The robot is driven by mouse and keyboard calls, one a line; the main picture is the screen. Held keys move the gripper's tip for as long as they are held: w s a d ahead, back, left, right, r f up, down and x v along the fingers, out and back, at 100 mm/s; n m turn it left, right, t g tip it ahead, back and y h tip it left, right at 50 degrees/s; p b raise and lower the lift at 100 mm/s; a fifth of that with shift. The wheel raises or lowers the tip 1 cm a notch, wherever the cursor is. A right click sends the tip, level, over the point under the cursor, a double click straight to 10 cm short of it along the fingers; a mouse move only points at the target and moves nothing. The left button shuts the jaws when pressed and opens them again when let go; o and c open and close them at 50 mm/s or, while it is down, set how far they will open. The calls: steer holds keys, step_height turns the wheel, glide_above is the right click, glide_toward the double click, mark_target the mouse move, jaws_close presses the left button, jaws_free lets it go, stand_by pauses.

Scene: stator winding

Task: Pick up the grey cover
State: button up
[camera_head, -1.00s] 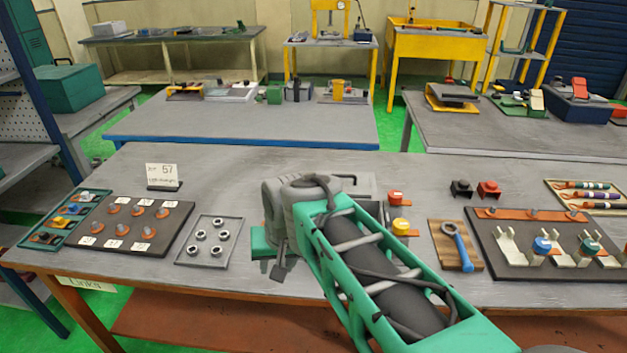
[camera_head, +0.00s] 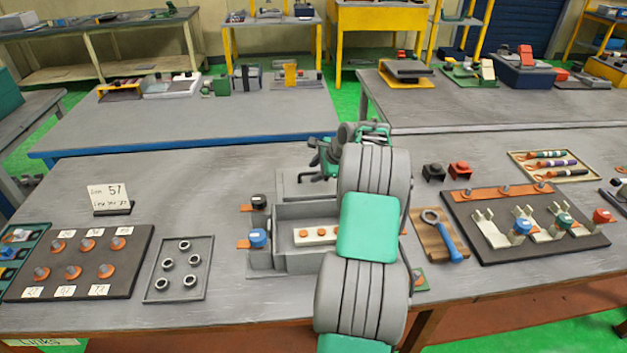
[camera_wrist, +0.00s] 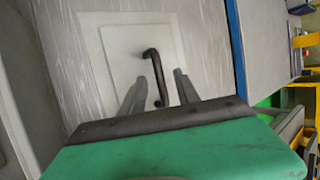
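The grey cover is a flat square plate (camera_wrist: 117,58) with a dark bar handle (camera_wrist: 153,68) in the wrist view. In the head view a grey plate (camera_head: 292,185), seemingly the cover, lies behind the open grey box, partly hidden by my arm. My gripper (camera_wrist: 160,84) has its two fingers apart, one on each side of the handle in the wrist view. I cannot tell how far above the plate the fingertips are. In the head view my gripper (camera_head: 322,160) is over the plate, mostly behind my arm.
The open grey box (camera_head: 278,258) holds a pale strip with orange terminals. Blue and black knobs (camera_head: 258,238) stand at its left. A wrench board (camera_head: 440,236) and a dark fixture board (camera_head: 560,247) lie right. A tray of nuts (camera_head: 155,290) lies left.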

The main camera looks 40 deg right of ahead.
steer(key=shift+w+f, duration=0.25)
steer(key=shift+f, duration=0.2)
steer(key=shift+c, duration=0.4)
steer(key=shift+s, duration=0.1)
jaws_close()
stand_by(0.5)
steer(key=shift+d+r, duration=0.1)
